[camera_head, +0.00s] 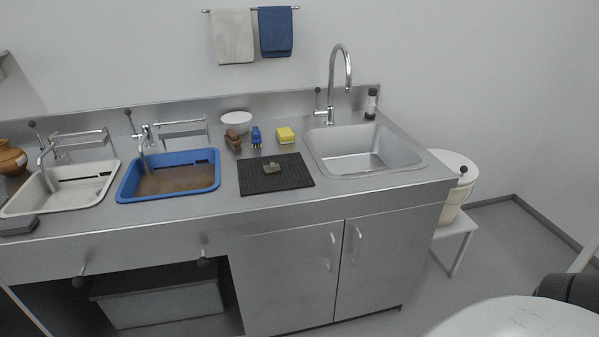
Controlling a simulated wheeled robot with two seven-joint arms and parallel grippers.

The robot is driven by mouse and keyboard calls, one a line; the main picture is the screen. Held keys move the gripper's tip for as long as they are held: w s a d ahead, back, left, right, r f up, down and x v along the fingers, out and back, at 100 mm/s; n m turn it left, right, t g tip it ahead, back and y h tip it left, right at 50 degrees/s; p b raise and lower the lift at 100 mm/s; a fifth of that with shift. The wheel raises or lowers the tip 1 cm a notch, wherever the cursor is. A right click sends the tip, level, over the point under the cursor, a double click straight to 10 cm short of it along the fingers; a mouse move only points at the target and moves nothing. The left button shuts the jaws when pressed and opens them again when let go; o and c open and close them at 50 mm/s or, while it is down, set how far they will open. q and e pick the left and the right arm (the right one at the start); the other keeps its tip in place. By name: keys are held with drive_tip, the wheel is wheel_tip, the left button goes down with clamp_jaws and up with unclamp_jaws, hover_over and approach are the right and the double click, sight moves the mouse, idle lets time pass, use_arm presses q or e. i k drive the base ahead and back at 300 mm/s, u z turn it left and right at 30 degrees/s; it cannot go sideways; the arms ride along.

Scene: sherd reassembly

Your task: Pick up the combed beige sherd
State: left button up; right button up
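A small greyish-beige piece (272,168) lies on the black mat (248,184) on the steel counter, left of the sink. It looks like a sherd, possibly more than one piece together. It is too small to tell whether its surface is combed. The blue basin (126,190) left of the mat holds brown, murky-looking contents; I cannot make out any sherd in it. Neither of my grippers is in view.
A yellow sponge (285,135), a blue brush-like item (256,137), a brown item (233,140) and a white bowl (237,121) stand behind the mat. The empty sink (355,163) is at right, a cream basin (75,190) at left. Counter in front of the mat is clear.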

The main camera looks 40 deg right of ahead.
sight(272, 168)
drive_tip(key=z, duration=0.5)
drive_tip(key=i, duration=0.6)
drive_tip(key=z, duration=0.25)
